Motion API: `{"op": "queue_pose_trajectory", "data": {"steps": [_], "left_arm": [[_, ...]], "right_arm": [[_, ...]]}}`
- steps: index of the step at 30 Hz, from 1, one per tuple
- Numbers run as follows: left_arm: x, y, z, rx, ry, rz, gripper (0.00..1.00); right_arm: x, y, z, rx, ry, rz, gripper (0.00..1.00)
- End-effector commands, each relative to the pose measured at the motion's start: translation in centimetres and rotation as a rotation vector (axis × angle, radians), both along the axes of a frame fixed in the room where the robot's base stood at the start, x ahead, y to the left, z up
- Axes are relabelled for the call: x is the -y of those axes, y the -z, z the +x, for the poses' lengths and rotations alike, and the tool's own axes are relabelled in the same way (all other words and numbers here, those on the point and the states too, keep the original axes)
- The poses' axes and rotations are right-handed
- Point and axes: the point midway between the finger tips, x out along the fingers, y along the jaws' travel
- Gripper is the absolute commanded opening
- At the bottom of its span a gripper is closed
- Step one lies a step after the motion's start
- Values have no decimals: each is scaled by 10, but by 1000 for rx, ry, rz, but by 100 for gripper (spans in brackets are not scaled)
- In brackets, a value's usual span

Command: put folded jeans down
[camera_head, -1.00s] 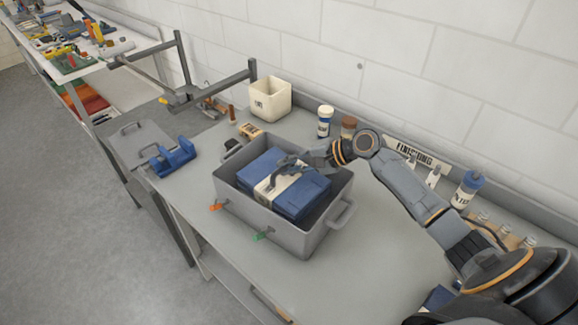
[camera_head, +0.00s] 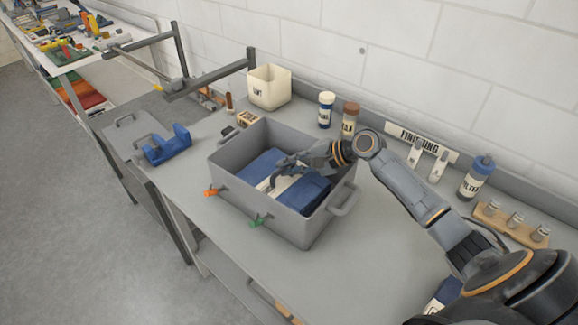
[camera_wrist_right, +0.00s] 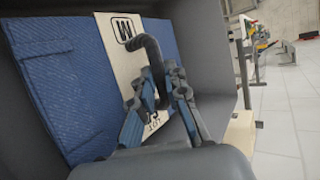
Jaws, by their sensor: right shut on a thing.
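The folded blue jeans (camera_head: 304,193) with a cream paper band lie low inside the grey bin (camera_head: 278,227) on the bench. My right gripper (camera_head: 273,182) reaches into the bin from the right and is shut on the band area at the middle of the jeans. In the right wrist view the gripper (camera_wrist_right: 160,100) covers part of the cream band (camera_wrist_right: 118,58), and blue denim (camera_wrist_right: 65,90) shows on both sides. The bin's grey walls surround the jeans. Whether the jeans touch the bin's floor is hidden. My left gripper is not in view.

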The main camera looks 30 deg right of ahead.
Motion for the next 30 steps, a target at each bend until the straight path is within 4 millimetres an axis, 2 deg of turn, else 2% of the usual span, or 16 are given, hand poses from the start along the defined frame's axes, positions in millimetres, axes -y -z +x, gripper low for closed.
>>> {"op": "queue_pose_trajectory", "data": {"steps": [20,21,25,30], "left_arm": [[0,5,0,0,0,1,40],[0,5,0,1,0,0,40],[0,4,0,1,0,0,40],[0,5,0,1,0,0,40]], "right_arm": [[0,9,1,4,1,3,0],[0,9,1,4,1,3,16],[0,9,1,3,1,2,40],[0,10,0,2,0,1,40]]}}
